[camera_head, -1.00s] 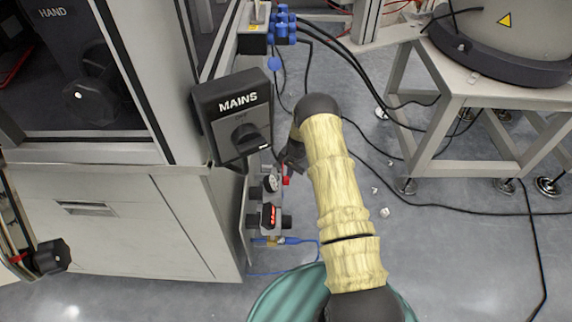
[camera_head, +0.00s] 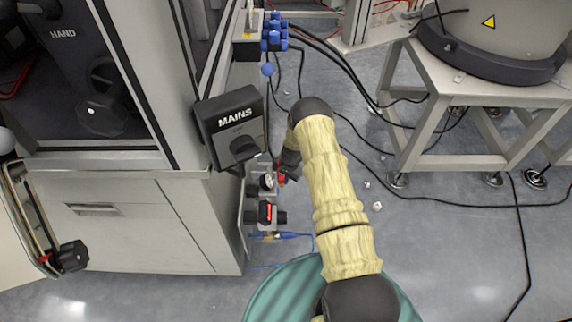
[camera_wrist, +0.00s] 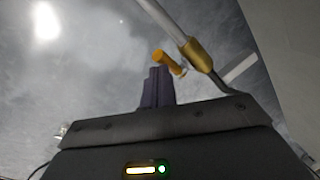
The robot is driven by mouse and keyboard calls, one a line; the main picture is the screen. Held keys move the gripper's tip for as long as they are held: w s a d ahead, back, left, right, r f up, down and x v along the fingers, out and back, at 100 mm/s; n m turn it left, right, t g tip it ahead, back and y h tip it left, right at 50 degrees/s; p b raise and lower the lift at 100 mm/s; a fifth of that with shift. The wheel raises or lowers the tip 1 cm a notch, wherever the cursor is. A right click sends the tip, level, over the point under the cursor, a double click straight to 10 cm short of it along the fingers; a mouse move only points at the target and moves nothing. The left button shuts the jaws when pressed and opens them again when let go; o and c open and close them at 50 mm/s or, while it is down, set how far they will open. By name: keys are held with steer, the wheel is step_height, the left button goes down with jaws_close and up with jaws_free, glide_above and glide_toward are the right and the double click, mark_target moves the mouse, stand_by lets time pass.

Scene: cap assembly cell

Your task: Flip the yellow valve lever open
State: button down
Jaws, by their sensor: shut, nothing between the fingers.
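The yellow valve lever (camera_wrist: 168,62) shows in the wrist view as a short, rounded yellow-orange handle. It angles down toward a brass fitting (camera_wrist: 198,54) on a thin pipe. My gripper (camera_wrist: 158,72) is shut and empty, its dark fingers just below the lever's left end. I cannot tell if they touch it. In the head view my gripper (camera_head: 288,164) is partly hidden by my wrist, beside the gauge unit (camera_head: 267,182) on the cabinet's right side. I cannot make out the lever there.
The black MAINS switch box (camera_head: 233,125) juts out left of my gripper. Blue connectors (camera_head: 274,35) and hanging black cables are behind it. A metal stand (camera_head: 490,100) is at the right. The grey floor between has cables and small white bits.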

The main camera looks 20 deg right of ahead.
stand_by(0.4)
steer(key=shift+w+d+f+b, duration=0.15)
steer(key=shift+w+b, duration=0.25)
steer(key=shift+b, duration=0.05)
steer(key=shift+w+d+f+b, duration=0.1)
steer(key=shift+w+f+b, duration=0.05)
steer(key=shift+w+b, duration=0.25)
steer(key=shift+s, duration=0.1)
